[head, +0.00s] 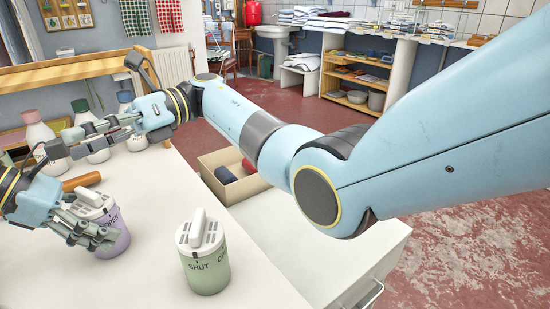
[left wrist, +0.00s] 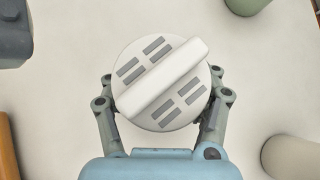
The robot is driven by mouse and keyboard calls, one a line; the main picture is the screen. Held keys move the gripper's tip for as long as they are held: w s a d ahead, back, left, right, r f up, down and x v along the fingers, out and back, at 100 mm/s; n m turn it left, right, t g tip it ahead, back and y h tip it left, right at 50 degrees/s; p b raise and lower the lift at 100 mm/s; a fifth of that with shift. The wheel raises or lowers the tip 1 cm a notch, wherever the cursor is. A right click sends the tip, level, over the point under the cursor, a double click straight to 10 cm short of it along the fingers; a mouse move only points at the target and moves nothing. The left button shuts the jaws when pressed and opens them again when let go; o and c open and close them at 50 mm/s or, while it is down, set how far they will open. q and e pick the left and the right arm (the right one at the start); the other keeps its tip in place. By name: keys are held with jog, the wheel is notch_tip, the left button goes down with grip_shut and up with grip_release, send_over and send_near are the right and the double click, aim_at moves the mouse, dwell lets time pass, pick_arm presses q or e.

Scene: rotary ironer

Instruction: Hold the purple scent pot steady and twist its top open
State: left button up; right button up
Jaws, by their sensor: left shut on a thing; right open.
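The purple scent pot (head: 115,243) stands upright on the white table at the left of the head view. Its white top (head: 90,204) has grey slots and a raised bar, with the word OPEN showing on the pot just below. In the left wrist view the round white top (left wrist: 160,83) fills the middle, its bar running diagonally. My left gripper (head: 97,238) is shut around the pot's body, below the top, with fingers on both sides. My right gripper (head: 58,146) is open, above and behind the pot, near the white bottles, holding nothing.
A green pot (head: 207,275) marked SHUT stands to the right on the table. A cardboard box (head: 235,192) holding rolls lies beyond. The table between the two pots is clear.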

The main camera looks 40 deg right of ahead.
aim_at(106, 197)
jog(key=f+n, duration=0.1)
jog(key=f, duration=0.2)
jog(key=f+n, duration=0.2)
jog(key=f, duration=0.1)
jog(key=f+n, duration=0.2)
jog(key=f, duration=0.1)
jog(key=shift+w+f+t+y, duration=0.25)
jog(key=shift+w+t+y, duration=0.05)
jog(key=shift+t, duration=0.4)
jog(key=shift+m+t, duration=0.3)
jog(key=shift+m, duration=0.1)
